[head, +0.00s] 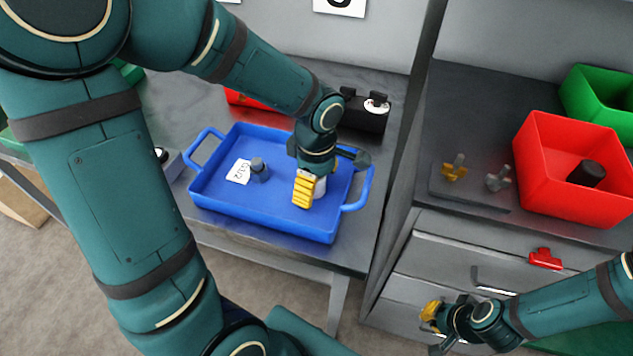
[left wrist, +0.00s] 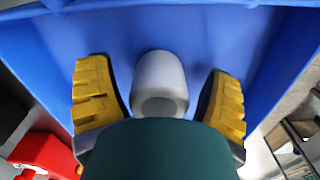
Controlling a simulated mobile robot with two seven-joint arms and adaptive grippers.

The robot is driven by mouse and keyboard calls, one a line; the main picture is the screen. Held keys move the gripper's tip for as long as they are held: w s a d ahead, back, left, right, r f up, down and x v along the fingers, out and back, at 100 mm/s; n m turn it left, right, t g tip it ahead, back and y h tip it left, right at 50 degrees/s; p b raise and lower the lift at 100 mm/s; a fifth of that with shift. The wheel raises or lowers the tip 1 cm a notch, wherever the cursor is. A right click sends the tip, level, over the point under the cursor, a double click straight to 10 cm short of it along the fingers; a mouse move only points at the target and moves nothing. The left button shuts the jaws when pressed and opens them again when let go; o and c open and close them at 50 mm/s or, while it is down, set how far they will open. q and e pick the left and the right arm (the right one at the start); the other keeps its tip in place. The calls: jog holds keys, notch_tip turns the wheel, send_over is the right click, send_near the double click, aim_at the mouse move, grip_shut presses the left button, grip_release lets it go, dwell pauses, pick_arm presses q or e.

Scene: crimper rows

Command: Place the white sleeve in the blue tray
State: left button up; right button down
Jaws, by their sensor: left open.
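The white sleeve (left wrist: 160,82) is inside the blue tray (head: 265,222), near the tray's right end. In the head view it shows only partly (head: 320,187) behind the yellow fingers. My left gripper (head: 307,189) is low over the tray and open. In the left wrist view its yellow fingers stand apart on either side of the sleeve, with a gap on both sides. My right gripper (head: 432,313) is at the bottom right, in front of the drawers and away from the tray. Its opening is too small to make out.
A dark grey cylinder (head: 260,168) stands beside a white label (head: 238,172) in the tray. A black box (head: 366,114) is behind the tray. On the right cabinet are a red bin (head: 545,195), a green bin (head: 590,90) and small yellow (head: 454,170) and grey (head: 498,180) fittings.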

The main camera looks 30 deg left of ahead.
pick_arm(q)
notch_tip(320, 180, up, 10)
jog(key=p, duration=0.2)
jog(key=shift+p, duration=0.3)
jog(key=shift+r, duration=0.8)
